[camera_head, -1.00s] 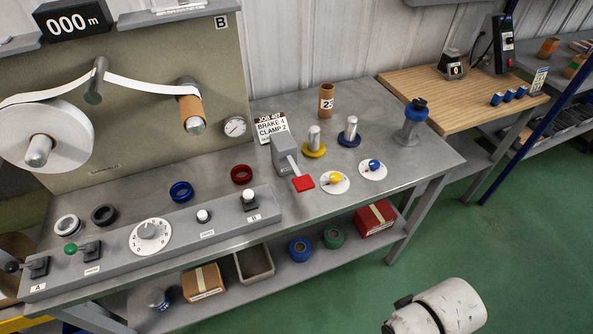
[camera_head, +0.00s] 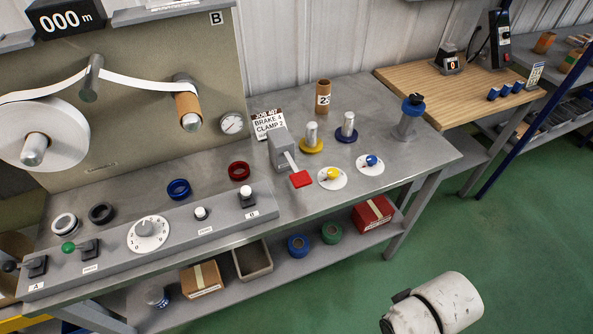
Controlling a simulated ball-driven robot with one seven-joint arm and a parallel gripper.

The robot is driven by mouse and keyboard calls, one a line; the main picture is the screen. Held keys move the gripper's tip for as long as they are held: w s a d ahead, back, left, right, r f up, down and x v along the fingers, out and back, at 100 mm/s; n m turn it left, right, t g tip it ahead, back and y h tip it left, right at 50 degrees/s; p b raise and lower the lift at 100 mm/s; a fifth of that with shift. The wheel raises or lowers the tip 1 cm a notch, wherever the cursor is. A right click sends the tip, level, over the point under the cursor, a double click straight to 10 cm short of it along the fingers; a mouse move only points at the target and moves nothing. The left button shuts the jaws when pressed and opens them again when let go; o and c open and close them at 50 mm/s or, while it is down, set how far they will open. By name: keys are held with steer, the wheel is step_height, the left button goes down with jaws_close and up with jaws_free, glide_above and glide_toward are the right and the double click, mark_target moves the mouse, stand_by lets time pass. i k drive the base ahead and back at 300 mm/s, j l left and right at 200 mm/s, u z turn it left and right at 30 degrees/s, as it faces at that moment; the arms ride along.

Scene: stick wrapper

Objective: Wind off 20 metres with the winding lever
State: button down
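The length counter (camera_head: 67,18) at the top left reads 000 m. A big white roll (camera_head: 40,135) sits on a spindle, and its strip runs over a post (camera_head: 91,78) to a brown cardboard core (camera_head: 188,104). On the grey control panel, a green-knobbed lever (camera_head: 82,249) and a black-knobbed lever (camera_head: 30,265) stand at the left end; their small labels are too small to read, so I cannot tell which is the winding lever. A white dial (camera_head: 148,234) is right of them. My gripper is not in view; a white link of my arm shows at the bottom right.
Loose rings (camera_head: 178,190) lie behind the panel. Green floor (camera_head: 520,250) is free at the right.

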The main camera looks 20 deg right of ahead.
mark_target(299, 179)
steer(key=i+l, duration=0.4)
steer(key=l, duration=0.2)
steer(key=i+l, duration=0.4)
steer(key=l, duration=0.15)
steer(key=u, duration=1.6)
